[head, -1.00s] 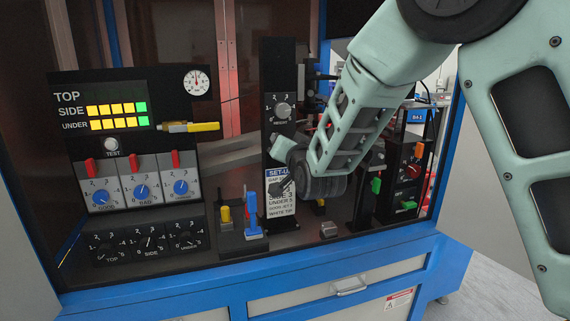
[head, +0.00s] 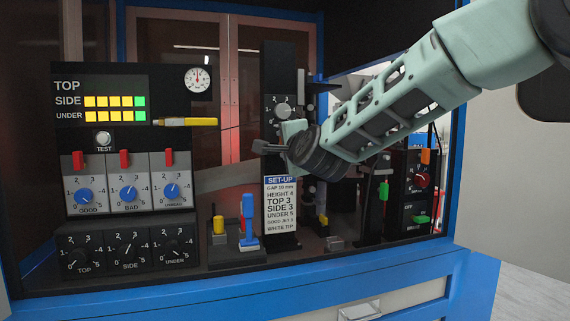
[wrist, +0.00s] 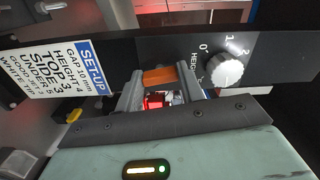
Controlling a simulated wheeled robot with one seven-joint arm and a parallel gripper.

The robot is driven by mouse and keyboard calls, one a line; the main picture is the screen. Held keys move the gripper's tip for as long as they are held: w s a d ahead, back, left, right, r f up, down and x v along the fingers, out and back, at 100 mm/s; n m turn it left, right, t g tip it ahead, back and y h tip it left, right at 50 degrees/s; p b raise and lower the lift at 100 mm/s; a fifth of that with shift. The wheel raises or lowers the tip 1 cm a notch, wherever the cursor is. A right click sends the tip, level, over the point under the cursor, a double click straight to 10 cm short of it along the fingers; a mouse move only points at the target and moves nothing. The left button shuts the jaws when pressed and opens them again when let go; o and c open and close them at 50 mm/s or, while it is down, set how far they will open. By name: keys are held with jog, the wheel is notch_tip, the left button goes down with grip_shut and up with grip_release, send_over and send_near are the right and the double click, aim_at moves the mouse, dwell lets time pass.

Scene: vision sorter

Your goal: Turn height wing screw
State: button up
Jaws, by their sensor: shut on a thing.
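The height dial (head: 283,110) is a round pale knob on the tall black post; it also shows in the wrist view (wrist: 226,70), marked with numbers and partly hidden lettering. My gripper (head: 262,147) is at the post just below this dial, reaching in from the right. In the wrist view an orange-brown piece (wrist: 160,76), apparently the height wing screw, sits between my two grey fingers, which are shut on it. In the head view my gripper hides the screw. I cannot read the dial's exact setting.
A set-up card (head: 281,204) below my gripper lists height 4. A panel with blue knobs (head: 128,193) is at left. A small blue-handled lever (head: 248,212) stands below left of the post. A green-handled part (head: 384,191) and a red knob (head: 421,180) are at right.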

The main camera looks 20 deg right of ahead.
jog(key=shift+f+m+b, duration=0.1)
jog(key=shift+m+b, duration=0.7)
jog(key=shift+b, duration=0.15)
jog(key=o, duration=1)
jog(key=shift+s, duration=0.1)
jog(key=s, duration=1.7)
jog(key=shift+b, duration=0.35)
